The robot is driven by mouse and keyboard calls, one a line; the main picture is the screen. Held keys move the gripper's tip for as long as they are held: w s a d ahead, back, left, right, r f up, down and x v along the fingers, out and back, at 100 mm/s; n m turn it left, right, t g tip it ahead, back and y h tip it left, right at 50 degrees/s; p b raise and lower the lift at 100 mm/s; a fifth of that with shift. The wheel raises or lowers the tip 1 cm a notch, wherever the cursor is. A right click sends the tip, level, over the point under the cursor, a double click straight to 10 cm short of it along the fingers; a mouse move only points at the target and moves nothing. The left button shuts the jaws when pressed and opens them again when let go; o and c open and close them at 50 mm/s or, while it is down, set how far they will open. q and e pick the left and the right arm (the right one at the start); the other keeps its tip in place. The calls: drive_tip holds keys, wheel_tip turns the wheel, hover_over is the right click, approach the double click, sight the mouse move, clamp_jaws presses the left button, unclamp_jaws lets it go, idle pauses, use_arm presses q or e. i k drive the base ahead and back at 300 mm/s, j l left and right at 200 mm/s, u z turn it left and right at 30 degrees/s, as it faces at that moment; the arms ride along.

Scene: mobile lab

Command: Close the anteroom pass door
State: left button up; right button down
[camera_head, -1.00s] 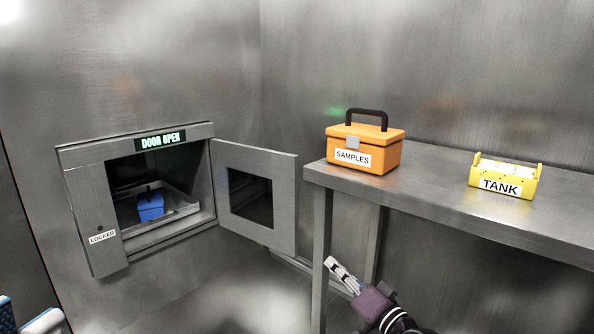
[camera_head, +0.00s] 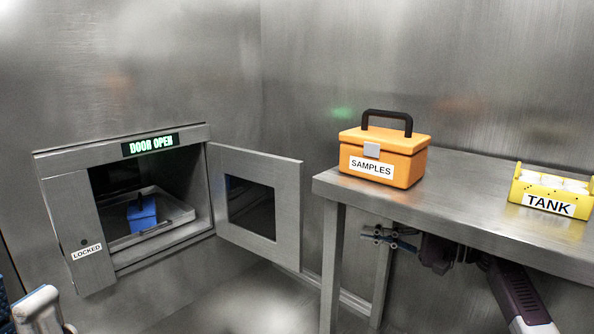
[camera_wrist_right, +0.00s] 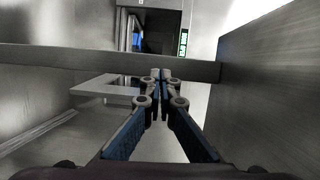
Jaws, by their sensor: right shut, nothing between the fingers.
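The pass door (camera_head: 262,158) is a grey framed panel with a dark window, hinged on the right side of the pass box (camera_head: 105,155). It stands swung open, and the sign (camera_head: 150,145) reads DOOR OPEN. In the right wrist view the door (camera_wrist_right: 105,85) shows left of the fingers, partly behind a grey bar. My right gripper (camera_head: 368,235) is shut and empty, below the bench top and right of the door, apart from it. Its closed fingertips (camera_wrist_right: 160,76) show in the wrist view.
A blue box (camera_head: 142,213) sits inside the pass box. The steel bench (camera_head: 460,205) bears an orange SAMPLES case (camera_head: 384,155) and a yellow TANK rack (camera_head: 550,190). The bench's front leg (camera_head: 332,270) stands between my right gripper and the door in the head view.

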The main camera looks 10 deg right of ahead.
sight(258, 197)
drive_tip(key=i, duration=1.15)
